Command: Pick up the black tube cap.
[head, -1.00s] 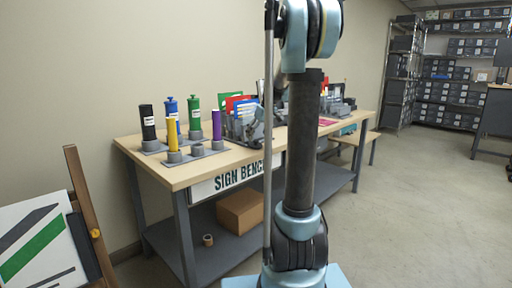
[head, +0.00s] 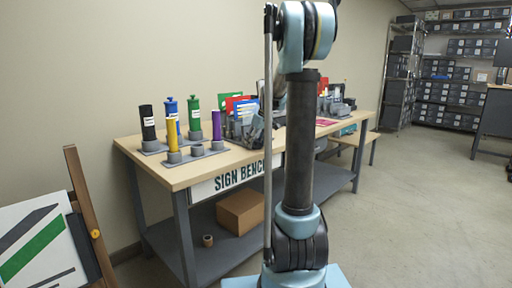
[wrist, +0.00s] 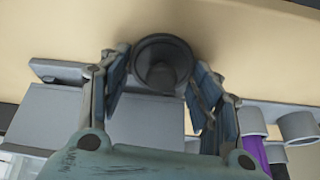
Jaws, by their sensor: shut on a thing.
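The black tube cap (wrist: 164,45) is a dark round piece with a hollow, ring-like rim, in the upper middle of the wrist view. My gripper (wrist: 161,78) has one finger on each side of it and is shut on it. Beige tabletop shows behind the cap; I cannot tell how high above it the cap is. In the head view my arm hides most of the gripper, and the cap cannot be made out there.
The sign bench (head: 178,178) bears black (head: 147,124), yellow (head: 172,136), blue, green and purple (head: 217,125) tubes in grey holders. A rack of coloured sheets (head: 240,114) stands right of them. A cardboard box (head: 240,212) lies on the lower shelf. An easel (head: 88,220) stands front left.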

